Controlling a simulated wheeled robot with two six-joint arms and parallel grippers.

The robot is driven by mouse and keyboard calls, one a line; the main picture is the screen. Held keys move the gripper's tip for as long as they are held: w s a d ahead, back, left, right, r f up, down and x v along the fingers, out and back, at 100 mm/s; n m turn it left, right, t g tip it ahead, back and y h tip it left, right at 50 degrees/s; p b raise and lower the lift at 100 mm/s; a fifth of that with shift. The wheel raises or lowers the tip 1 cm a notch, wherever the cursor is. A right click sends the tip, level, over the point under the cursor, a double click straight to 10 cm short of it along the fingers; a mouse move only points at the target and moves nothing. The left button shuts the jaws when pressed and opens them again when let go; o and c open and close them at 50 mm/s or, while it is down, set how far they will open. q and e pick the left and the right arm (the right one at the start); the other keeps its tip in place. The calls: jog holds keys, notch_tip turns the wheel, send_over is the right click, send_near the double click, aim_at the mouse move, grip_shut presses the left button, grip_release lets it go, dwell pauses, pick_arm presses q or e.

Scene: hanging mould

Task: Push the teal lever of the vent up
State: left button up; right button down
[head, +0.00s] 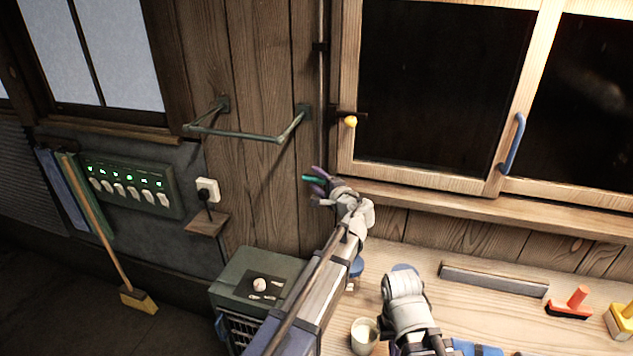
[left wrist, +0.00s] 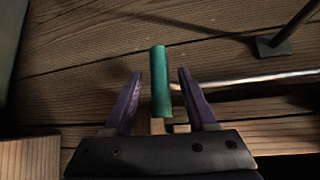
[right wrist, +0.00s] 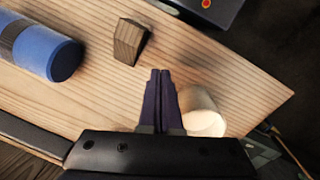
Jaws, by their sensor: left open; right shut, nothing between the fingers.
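The teal lever (head: 311,178) of the vent shows small in the head view, in front of the plank wall left of the window. In the left wrist view the lever (left wrist: 160,85) is a teal cylinder standing between the purple fingers of my left gripper (left wrist: 160,74). The fingers are apart, with a gap on each side of the lever. In the head view the left gripper (head: 319,180) is at the lever and partly covers it. My right gripper (right wrist: 160,72) is shut and empty above the wooden bench, beside a pale cup (right wrist: 205,112).
A thin vertical rod (head: 322,75) runs beside the window frame, with a yellow knob (head: 350,121) nearby. A green rail (head: 245,136) juts from the wall at left. The bench (head: 400,257) carries a grey bar (head: 493,279), a red-handled brush (head: 572,303) and a blue cylinder (right wrist: 45,48).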

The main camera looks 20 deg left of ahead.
pick_arm(q)
jog(key=shift+w+a, duration=0.15)
jog(key=c, duration=0.9)
grip_shut()
dwell(0.5)
